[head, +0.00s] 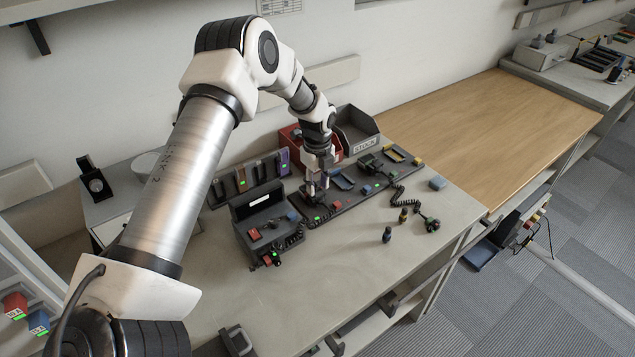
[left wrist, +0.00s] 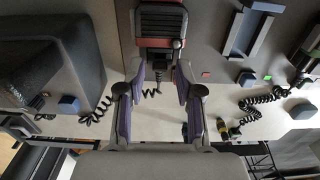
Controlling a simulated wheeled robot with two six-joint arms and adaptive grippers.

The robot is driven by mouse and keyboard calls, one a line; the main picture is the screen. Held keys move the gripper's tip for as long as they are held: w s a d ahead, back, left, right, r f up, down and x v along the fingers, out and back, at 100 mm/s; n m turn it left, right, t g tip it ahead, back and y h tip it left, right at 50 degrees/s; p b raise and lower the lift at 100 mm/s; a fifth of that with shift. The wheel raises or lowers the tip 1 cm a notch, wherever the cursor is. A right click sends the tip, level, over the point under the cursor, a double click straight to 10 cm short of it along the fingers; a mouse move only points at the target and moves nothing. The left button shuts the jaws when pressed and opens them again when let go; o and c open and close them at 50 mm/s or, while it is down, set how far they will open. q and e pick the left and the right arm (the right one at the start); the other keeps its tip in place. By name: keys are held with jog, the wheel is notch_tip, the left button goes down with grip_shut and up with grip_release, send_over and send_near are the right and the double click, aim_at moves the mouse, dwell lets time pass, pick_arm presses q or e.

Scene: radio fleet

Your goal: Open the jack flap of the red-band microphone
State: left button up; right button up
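A dark ribbed microphone with a red band (left wrist: 158,42) is at the top centre of the left wrist view. Its lower end and a coiled cord hang between my fingers. My left gripper (left wrist: 160,80) is open, with one finger on each side of the microphone's lower end. I see no clear contact with it. In the head view my left gripper (head: 317,188) is low over the grey rack board (head: 345,197), and it largely hides the microphone there. I cannot make out the jack flap or its state. My right gripper is not in view.
A dark radio unit (head: 265,222) with a coiled cord stands left of my gripper. A red bin (head: 293,137) and a grey bin (head: 362,132) stand behind. Another coiled cord (head: 398,192) and small dark knobs (head: 387,235) lie right. The bench front (head: 300,290) is clear.

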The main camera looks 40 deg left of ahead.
aim_at(318, 191)
pick_arm(q)
grip_shut()
jog(key=shift+s+d+r+y+p, duration=0.15)
jog(key=shift+d+y+p, duration=0.2)
jog(key=shift+y+p, duration=0.45)
jog(key=shift+d+t+y, duration=0.1)
jog(key=shift+t+y, duration=0.2)
jog(key=shift+y, duration=0.1)
jog(key=shift+d, duration=0.15)
jog(key=d+t+y+b, duration=0.1)
jog(key=y+b, duration=0.2)
jog(key=b, duration=0.2)
jog(key=d+f+t+y+b, duration=0.1)
jog(key=y+b, duration=0.2)
jog(key=b, duration=0.3)
jog(key=d+f+y+b, duration=0.1)
jog(key=y+b, duration=0.2)
jog(key=b, duration=0.3)
jog(key=shift+s+t, duration=0.4)
jog(key=shift+d+r+y+b, duration=0.1)
jog(key=shift+r+y+b, duration=0.1)
jog(key=shift+y+b, duration=0.75)
